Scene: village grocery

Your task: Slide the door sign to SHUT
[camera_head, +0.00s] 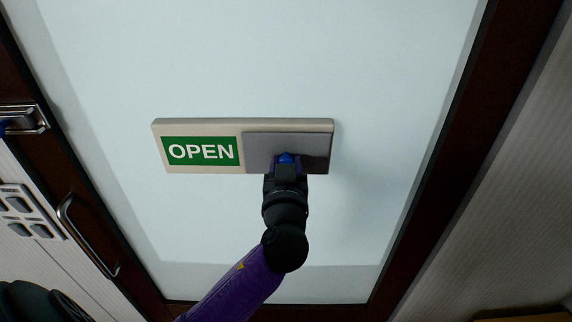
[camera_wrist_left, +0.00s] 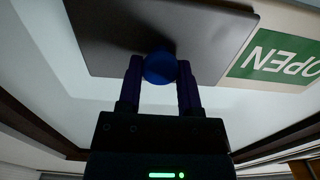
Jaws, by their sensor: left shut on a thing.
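The door sign (camera_head: 200,126) is a beige bar on the pale door panel. Its left half shows the word OPEN in white on a green field (camera_head: 201,152). A grey sliding plate (camera_head: 262,146) covers its right half. A blue knob (camera_head: 286,158) stands out from the plate near its lower middle. My left gripper (camera_head: 286,168) is shut on the blue knob. In the left wrist view the two fingers hold the knob (camera_wrist_left: 160,67) between them, with the grey plate (camera_wrist_left: 150,30) behind and the green OPEN field (camera_wrist_left: 275,58) at the right. My right gripper is not in view.
The pale door panel (camera_head: 300,60) is set in a dark brown frame (camera_head: 462,130). A door handle (camera_head: 82,235), a metal latch (camera_head: 25,119) and a switch panel (camera_head: 28,212) are at the left. The panel around the sign is clear.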

